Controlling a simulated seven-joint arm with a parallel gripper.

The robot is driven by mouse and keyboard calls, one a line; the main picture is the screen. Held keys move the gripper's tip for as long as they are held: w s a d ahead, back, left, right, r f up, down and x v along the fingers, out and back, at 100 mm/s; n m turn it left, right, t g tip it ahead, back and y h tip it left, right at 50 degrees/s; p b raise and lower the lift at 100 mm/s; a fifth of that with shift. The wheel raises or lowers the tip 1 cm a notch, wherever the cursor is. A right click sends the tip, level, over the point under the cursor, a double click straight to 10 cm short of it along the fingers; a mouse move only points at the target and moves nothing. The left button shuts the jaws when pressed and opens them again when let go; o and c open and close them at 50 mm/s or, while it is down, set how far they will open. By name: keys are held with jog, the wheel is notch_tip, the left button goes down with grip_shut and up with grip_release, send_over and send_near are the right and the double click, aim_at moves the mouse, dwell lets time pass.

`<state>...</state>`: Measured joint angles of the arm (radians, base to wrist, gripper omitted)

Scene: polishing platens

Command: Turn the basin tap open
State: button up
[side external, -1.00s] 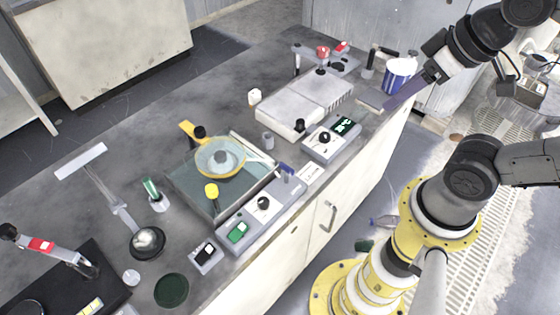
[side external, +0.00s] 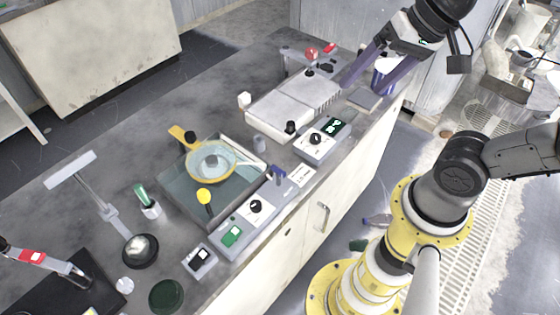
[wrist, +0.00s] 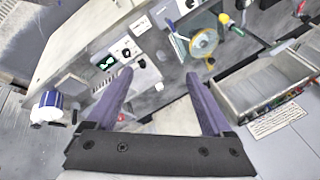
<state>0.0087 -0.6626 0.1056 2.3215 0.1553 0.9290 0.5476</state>
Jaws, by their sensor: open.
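The basin (side external: 172,197) is a grey tray with a yellow-rimmed round platen (side external: 210,160) in it; the platen also shows at the top of the wrist view (wrist: 203,42). A small blue lever (side external: 278,174) stands at the right end of the basin's front panel and shows in the wrist view (wrist: 170,24). I cannot tell for certain which is the tap. My gripper (side external: 362,88) is open and empty, its purple fingers apart (wrist: 159,74), far to the right of the basin, above the bench's right end.
A grey-white machine (side external: 283,108) and a control box with a green display (side external: 322,140) lie between my gripper and the basin. A blue-and-white tub (side external: 385,72) is close by my gripper. A green-capped bottle (side external: 146,202) stands left of the basin.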

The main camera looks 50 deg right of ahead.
aim_at(278, 169)
jog(key=w+a+f+m+g+y, duration=0.35)
jog(key=w+f+m, duration=0.6)
jog(key=w, duration=0.35)
jog(key=shift+m+g+h, duration=0.25)
jog(key=shift+m+g, duration=0.4)
jog(key=shift+g, duration=0.2)
jog(key=x, duration=0.5)
jog(key=d+x, duration=0.1)
jog(key=x, duration=0.5)
jog(key=d+x, duration=0.1)
jog(key=x, duration=0.4)
jog(key=shift+w+f, duration=0.1)
jog(key=shift+f, duration=0.5)
grip_shut()
